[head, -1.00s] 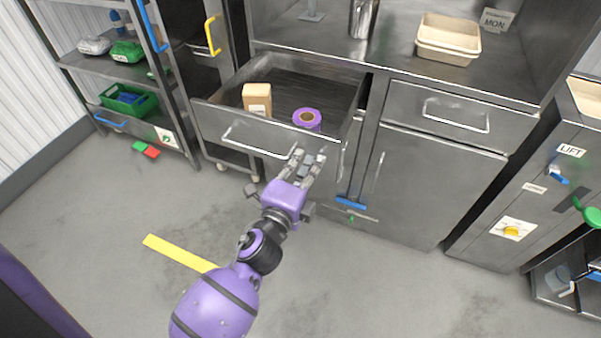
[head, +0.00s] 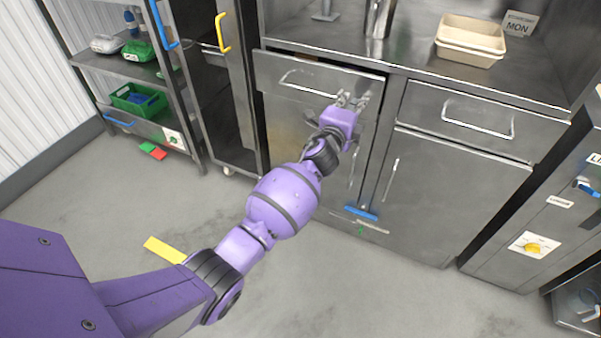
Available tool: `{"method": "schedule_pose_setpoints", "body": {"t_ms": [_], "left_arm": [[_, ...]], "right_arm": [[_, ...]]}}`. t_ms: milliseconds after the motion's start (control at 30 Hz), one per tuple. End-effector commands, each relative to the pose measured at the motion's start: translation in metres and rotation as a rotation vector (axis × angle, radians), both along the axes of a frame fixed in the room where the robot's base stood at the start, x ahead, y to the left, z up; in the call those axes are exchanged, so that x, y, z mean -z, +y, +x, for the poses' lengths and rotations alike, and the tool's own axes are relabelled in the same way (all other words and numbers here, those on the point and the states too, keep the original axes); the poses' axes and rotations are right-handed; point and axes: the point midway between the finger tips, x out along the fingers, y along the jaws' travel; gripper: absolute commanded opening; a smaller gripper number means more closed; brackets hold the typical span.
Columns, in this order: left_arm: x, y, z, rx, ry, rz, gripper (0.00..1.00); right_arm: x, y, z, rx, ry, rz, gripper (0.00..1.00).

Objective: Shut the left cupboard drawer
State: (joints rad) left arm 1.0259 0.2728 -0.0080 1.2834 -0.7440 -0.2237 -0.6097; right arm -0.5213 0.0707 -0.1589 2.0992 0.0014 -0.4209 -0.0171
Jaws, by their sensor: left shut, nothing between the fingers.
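The left cupboard drawer (head: 275,75) is in the upper middle of the head view. It is nearly flush with the cupboard, with a thin dark gap showing along its top edge. Its contents are hidden. Its bar handle (head: 305,84) faces me. My left gripper (head: 350,101) is shut and empty, with its fingertips at the right part of the drawer front; they seem to touch it. My right gripper is not in view.
The right drawer (head: 480,118) is shut beside it. The counter above holds stacked beige trays (head: 470,42) and a metal container (head: 380,18). A shelf rack with a green crate (head: 138,98) stands at the left.

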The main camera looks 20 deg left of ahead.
Motion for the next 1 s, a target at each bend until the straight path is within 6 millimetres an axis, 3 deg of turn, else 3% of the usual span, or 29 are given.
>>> {"method": "schedule_pose_setpoints", "body": {"t_ms": [100,333,1000], "left_arm": [[-0.002,-0.002,0.020,0.001,-0.005,-0.001,0.00],[-0.005,-0.003,0.038,0.002,-0.008,-0.001,0.00],[-0.009,0.000,0.040,0.002,-0.011,-0.001,0.00]], "right_arm": [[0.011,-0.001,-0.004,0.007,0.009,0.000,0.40],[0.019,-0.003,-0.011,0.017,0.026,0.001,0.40],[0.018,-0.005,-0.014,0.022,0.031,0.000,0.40]]}}
